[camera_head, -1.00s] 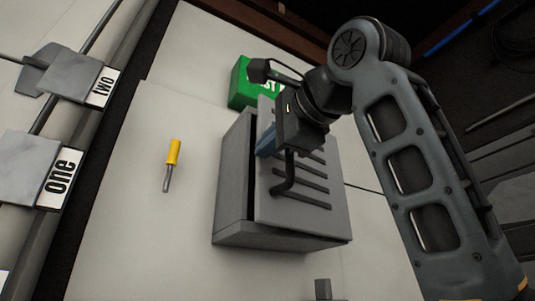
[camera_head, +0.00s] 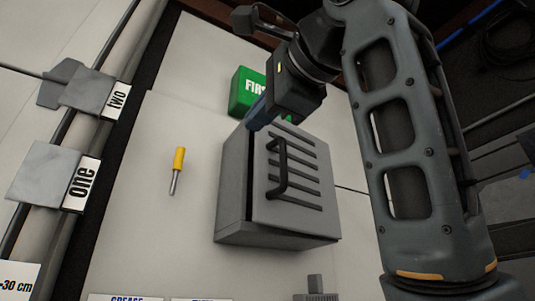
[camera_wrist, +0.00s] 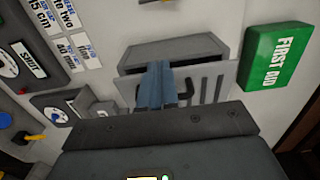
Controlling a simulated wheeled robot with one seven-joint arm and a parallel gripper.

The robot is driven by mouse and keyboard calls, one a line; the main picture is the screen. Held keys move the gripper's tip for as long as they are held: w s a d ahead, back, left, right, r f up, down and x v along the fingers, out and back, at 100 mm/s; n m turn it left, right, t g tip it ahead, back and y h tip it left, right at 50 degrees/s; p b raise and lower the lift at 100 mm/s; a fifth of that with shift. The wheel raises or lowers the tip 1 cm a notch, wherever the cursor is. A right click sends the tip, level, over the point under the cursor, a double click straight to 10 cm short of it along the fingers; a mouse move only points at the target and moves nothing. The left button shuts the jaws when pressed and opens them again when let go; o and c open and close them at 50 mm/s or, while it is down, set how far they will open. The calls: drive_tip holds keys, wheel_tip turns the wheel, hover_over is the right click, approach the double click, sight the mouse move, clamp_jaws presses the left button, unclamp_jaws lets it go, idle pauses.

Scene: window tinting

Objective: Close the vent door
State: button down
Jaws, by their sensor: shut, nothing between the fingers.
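The vent (camera_head: 232,190) is a grey box on the pale panel. Its vent door (camera_head: 305,205) has several dark slots and a black bar handle (camera_head: 281,168). My gripper (camera_head: 257,113) is shut and empty at the upper end of the vent, apart from the handle. In the wrist view its blue fingers (camera_wrist: 155,88) hide part of the door (camera_wrist: 218,78); contact is unclear.
A green first aid box (camera_head: 246,93) sits just above the vent, close to my gripper. A yellow-handled screwdriver (camera_head: 178,168) is to the left on the panel. Labelled grey parts marked one (camera_head: 45,175) and two (camera_head: 90,92) line the left side.

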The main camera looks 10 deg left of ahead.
drive_tip(key=s+d+p, duration=0.2)
drive_tip(key=d+p, duration=0.1)
drive_tip(key=d, duration=1)
drive_tip(key=p, duration=0.4)
approach(286, 160)
drive_tip(key=shift+m+t+h, duration=0.3)
drive_tip(key=x, duration=0.7)
drive_tip(key=shift+s+a, duration=0.15)
drive_tip(key=shift+a, duration=0.05)
drive_tip(key=a, duration=0.1)
drive_tip(key=w+a, duration=0.2)
drive_tip(key=a, duration=0.1)
drive_tip(key=shift+r, duration=0.1)
